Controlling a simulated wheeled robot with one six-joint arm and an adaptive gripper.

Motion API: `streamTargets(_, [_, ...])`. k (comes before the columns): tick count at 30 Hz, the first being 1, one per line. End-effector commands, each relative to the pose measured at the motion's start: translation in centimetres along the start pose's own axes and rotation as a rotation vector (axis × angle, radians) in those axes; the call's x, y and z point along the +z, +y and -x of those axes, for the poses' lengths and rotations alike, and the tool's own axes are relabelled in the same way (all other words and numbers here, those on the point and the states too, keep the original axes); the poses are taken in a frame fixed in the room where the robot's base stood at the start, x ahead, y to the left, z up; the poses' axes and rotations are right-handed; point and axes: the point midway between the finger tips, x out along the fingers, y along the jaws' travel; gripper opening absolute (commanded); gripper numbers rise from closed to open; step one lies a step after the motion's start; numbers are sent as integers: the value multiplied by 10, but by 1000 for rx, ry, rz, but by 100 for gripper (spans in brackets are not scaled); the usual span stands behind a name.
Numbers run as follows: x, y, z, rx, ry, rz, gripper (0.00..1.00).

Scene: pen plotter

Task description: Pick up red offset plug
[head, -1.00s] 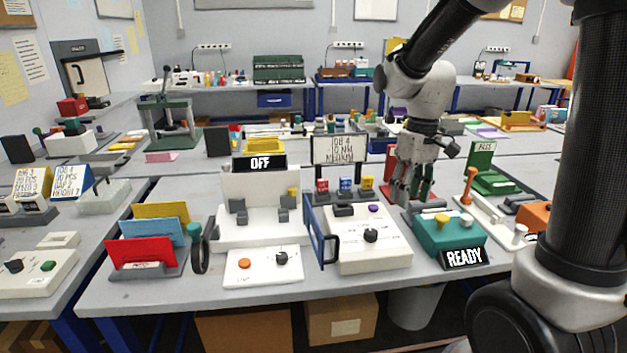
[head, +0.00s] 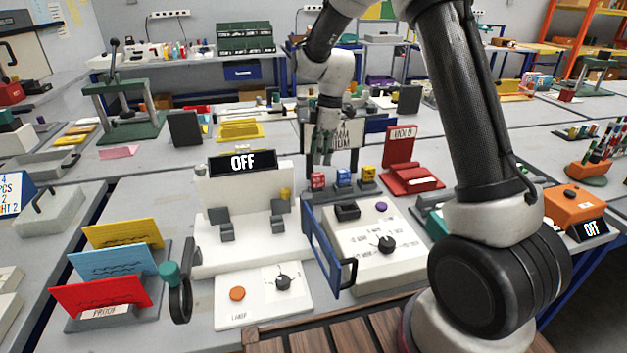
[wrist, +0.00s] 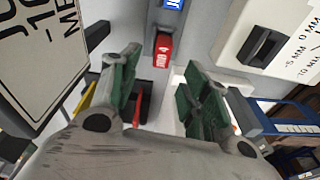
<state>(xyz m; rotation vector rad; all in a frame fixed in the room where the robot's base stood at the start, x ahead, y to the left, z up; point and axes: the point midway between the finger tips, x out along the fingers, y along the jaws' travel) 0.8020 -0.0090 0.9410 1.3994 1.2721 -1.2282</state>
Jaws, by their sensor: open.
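The red offset plug (head: 318,180) stands at the left end of a row of plugs, in front of the white text sign, beside a blue plug (head: 344,177) and a yellow plug (head: 369,174). In the wrist view the red plug (wrist: 163,50) lies ahead, between the directions of the two green-padded fingers, with the blue plug (wrist: 173,4) past it. My gripper (head: 322,150) hangs fingers down above the red plug in the head view.
The sign (head: 346,135) stands close to my fingers. A white unit with a dark knob (head: 386,244) and a blue-framed handle (head: 328,255) stand in front of the plugs. A red stand (head: 410,178) is to their right, and a white plotter (head: 245,240) to their left.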

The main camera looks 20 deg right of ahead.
Motion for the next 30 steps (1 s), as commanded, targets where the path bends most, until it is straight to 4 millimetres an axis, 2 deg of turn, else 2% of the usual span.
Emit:
streamTargets(5, [0, 0, -1, 3, 1, 97, 46])
streamTargets(8, [0, 0, -9, 2, 0, 117, 46])
streamTargets(21, [2, -2, -70, 1, 0, 116, 46])
streamTargets(25, [2, -1, -78, 3, 0, 115, 46])
streamTargets(30, [2, -1, -78, 3, 0, 115, 46])
